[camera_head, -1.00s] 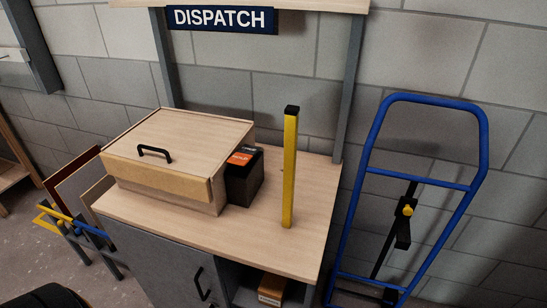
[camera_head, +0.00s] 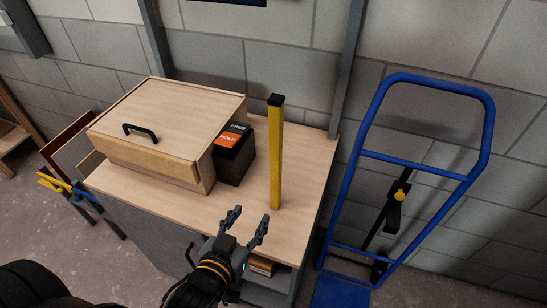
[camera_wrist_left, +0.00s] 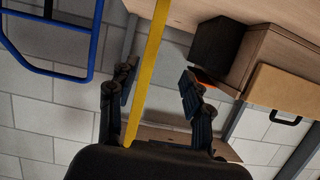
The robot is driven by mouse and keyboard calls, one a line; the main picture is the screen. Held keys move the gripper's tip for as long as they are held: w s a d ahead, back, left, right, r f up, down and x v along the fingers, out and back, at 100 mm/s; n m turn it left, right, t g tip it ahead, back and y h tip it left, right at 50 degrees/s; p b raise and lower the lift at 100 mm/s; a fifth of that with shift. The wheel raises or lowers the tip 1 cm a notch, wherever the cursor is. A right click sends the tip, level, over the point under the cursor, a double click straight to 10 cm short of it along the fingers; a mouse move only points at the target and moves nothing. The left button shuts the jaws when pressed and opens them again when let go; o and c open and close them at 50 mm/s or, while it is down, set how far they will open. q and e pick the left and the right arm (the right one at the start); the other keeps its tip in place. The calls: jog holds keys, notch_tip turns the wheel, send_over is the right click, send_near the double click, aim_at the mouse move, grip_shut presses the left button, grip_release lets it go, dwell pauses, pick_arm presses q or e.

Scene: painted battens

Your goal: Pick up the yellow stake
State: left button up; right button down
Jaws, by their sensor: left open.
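The yellow stake (camera_head: 275,155) stands upright on the right part of the wooden bench top (camera_head: 305,180), with a black cap on its upper end. My left gripper (camera_head: 249,217) is open and empty at the bench's front edge, in front of and slightly left of the stake's foot, fingers pointing towards the bench. In the left wrist view, which looks upside down, the stake (camera_wrist_left: 144,75) runs between the two spread fingers (camera_wrist_left: 156,76), nearer the left one; no contact is evident. Its lower end in that picture meets the dark gripper body. My right gripper is not in view.
A black box with an orange label (camera_head: 234,155) stands left of the stake, beside a wooden lidded box (camera_head: 165,125) with a black handle. A blue trolley frame (camera_head: 360,160) stands right of the bench. A grey post (camera_head: 347,70) rises behind.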

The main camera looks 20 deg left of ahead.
aim_at(274, 156)
pick_arm(q)
notch_tip(274, 156, up, 7)
jog(key=w+d+t, duration=0.1)
jog(key=t, duration=0.3)
jog(key=w+p, duration=0.1)
jog(key=w, duration=0.4)
jog(key=w+p, duration=0.1)
jog(key=w, duration=0.2)
jog(key=shift+d+r+p, duration=0.1)
jog(key=shift+d+p, duration=0.15)
jog(key=shift+p, duration=0.1)
jog(key=shift+w+r, duration=0.2)
jog(key=shift+w, duration=0.05)
jog(key=w+p, duration=0.2)
jog(key=w, duration=0.1)
jog(key=shift+w+r, duration=0.15)
jog(key=shift+w, duration=0.15)
jog(key=shift+w+d, duration=0.1)
jog(key=shift+w, duration=0.35)
jog(key=shift+s, duration=0.1)
jog(key=c, duration=0.3)
grip_shut()
